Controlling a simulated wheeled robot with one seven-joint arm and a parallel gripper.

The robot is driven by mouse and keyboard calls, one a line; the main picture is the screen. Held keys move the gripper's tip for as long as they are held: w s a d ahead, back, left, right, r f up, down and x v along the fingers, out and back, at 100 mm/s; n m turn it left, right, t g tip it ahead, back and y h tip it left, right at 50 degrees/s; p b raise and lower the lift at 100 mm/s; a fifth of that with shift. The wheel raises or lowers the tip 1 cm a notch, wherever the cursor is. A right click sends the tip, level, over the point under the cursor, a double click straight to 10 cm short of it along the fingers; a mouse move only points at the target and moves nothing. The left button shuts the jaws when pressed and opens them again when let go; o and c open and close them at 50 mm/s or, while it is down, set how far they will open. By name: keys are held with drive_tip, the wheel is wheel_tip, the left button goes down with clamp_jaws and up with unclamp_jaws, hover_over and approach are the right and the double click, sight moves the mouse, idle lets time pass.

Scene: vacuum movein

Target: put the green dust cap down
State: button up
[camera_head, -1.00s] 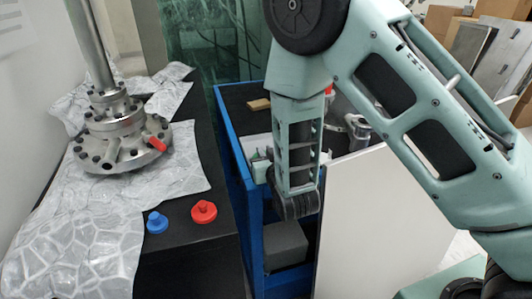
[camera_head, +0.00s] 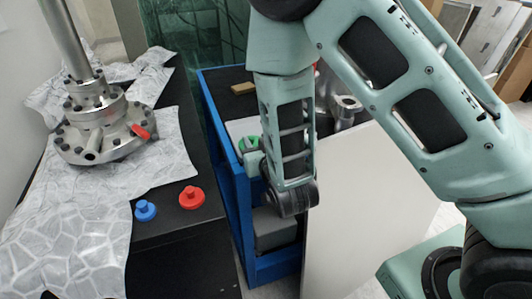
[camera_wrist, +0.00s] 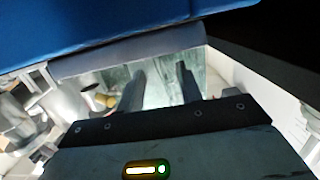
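The green dust cap (camera_head: 249,143) shows in the head view at the near left part of the trolley top, by a white pad (camera_head: 242,127). Part of it is hidden behind my wrist, and I cannot tell whether it touches the pad. My gripper (camera_head: 254,160) is right beside and below it in that picture, mostly hidden by my arm. In the wrist view the two fingers of my gripper (camera_wrist: 160,76) stand apart, with only a pale greenish background between them. The cap cannot be made out there.
The blue-framed trolley (camera_head: 225,150) stands beside the black bench (camera_head: 185,235). A red cap (camera_head: 191,197) and a blue cap (camera_head: 145,211) are on the bench, near a steel flange (camera_head: 100,135). A white panel (camera_head: 365,200) stands at right.

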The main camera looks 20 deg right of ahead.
drive_tip(key=s+r+p, duration=0.1)
drive_tip(key=s+p, duration=0.6)
idle(0.6)
